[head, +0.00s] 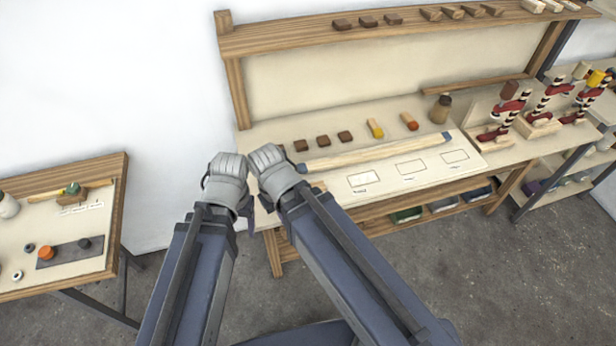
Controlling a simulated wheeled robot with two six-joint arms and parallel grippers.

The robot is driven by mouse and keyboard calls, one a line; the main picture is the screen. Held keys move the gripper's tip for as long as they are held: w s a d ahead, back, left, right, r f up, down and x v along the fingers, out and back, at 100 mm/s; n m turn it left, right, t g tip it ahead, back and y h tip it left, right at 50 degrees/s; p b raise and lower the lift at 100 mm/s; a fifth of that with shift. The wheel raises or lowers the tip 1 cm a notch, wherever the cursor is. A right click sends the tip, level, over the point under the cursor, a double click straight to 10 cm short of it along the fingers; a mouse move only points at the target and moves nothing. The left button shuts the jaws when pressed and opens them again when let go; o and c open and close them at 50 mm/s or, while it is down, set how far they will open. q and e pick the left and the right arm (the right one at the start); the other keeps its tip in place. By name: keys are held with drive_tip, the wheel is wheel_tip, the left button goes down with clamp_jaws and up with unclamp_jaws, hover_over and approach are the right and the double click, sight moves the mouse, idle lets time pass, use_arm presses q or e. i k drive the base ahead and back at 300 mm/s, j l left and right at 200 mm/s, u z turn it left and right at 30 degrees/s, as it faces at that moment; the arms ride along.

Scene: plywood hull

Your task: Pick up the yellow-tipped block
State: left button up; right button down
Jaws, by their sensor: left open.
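The yellow-tipped block (375,129) lies on the pale workbench top, a small wooden piece with a yellow end. A similar block with an orange-red tip (409,121) lies to its right. My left gripper (227,165) is open, at the left end of the bench, well left of the yellow-tipped block and apart from it. My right gripper (266,157) is close beside it on the right, also apart from the block; its jaws are not clear enough to read. Nothing hides the yellow-tipped block.
Several dark brown blocks (323,141) lie in a row left of the yellow-tipped block. A long pale bar (375,153) lies in front of it. A raised shelf (290,36) runs behind. A side table (97,262) stands at left.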

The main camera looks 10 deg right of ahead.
sight(372, 124)
drive_tip(key=l+z, duration=0.1)
drive_tip(key=z, duration=1.5)
drive_tip(key=i+l, duration=0.1)
drive_tip(key=l, duration=0.3)
drive_tip(key=i+l, duration=0.1)
drive_tip(key=l, duration=0.3)
drive_tip(key=i+l, duration=0.1)
drive_tip(key=l, duration=0.3)
drive_tip(key=i+j, duration=0.3)
drive_tip(key=j, duration=0.2)
